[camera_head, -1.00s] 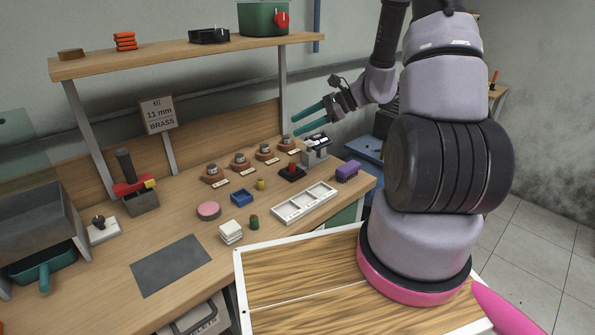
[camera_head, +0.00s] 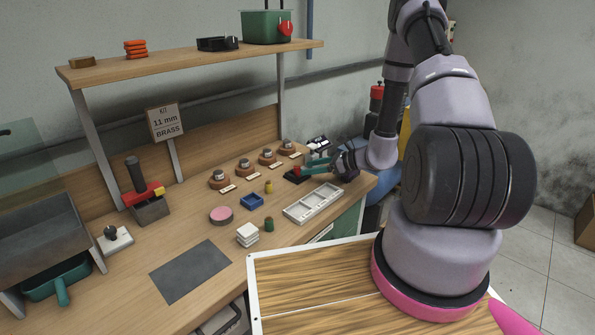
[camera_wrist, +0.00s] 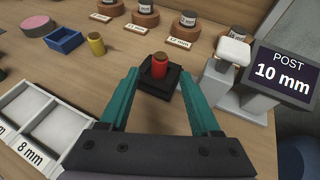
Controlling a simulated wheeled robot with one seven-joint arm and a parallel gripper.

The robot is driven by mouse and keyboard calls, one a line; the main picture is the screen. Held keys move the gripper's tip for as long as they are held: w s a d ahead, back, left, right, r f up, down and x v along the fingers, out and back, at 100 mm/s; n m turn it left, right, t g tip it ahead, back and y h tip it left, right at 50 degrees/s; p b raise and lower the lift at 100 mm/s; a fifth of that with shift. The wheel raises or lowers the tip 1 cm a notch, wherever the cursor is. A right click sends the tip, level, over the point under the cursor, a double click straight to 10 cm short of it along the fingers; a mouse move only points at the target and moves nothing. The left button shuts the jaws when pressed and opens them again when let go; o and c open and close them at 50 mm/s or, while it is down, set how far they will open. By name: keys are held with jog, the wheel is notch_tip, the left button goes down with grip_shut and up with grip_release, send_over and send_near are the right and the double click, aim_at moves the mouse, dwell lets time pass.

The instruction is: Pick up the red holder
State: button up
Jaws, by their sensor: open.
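The red cylinder also shows in the head view (camera_head: 296,172), at the bench's right part. My gripper (camera_wrist: 159,79) has its two teal fingers apart, one on each side of the base in the wrist view, with nothing between them held. In the head view my gripper (camera_head: 309,166) reaches in from the right, close beside the red cylinder. I cannot tell whether a finger touches the base.
A device with a "POST 10 mm" screen (camera_wrist: 283,73) stands close to the right finger. A white compartment tray (camera_wrist: 45,116) lies to the left. A yellow cylinder (camera_wrist: 96,44), a blue tray (camera_wrist: 64,40) and several brown round stands (camera_head: 220,179) are nearby.

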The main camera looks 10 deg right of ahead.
aim_at(297, 164)
jog(key=shift+r+x, duration=0.25)
jog(key=shift+x, duration=1.1)
jog(key=shift+r+x, duration=0.2)
jog(key=shift+x, duration=1.15)
jog(key=shift+a, duration=0.2)
grip_shut()
